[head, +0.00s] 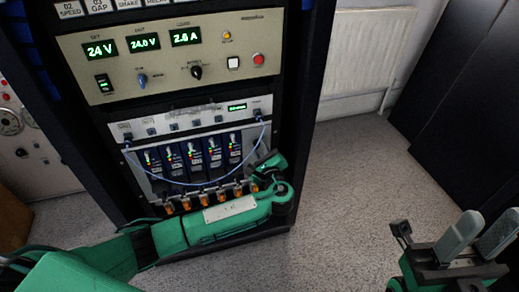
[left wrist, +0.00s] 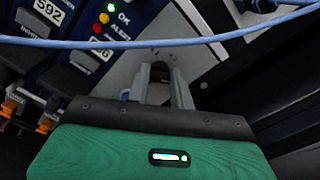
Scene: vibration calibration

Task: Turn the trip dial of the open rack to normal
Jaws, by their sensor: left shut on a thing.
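The open rack (head: 308,100) stands at the centre left of the head view, with a row of blue modules (head: 195,153) in its lower bay. My left gripper (head: 259,159) is at the right end of that row. In the left wrist view its two grey fingers (left wrist: 160,72) point at a light grey panel (left wrist: 192,50) with small dark marks, and are shut on the trip dial. The dial itself is hidden between the fingers, so its setting cannot be read. My right gripper (head: 478,236) is at the lower right of the head view, open and empty, away from the rack.
A blue cable (head: 190,184) hangs in a loop across the modules and crosses close above my left fingers in the left wrist view (left wrist: 150,43). Orange-tipped connectors (head: 203,199) line the bottom. A beige power unit (head: 170,55) sits above. Speckled floor (head: 350,190) is clear at right.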

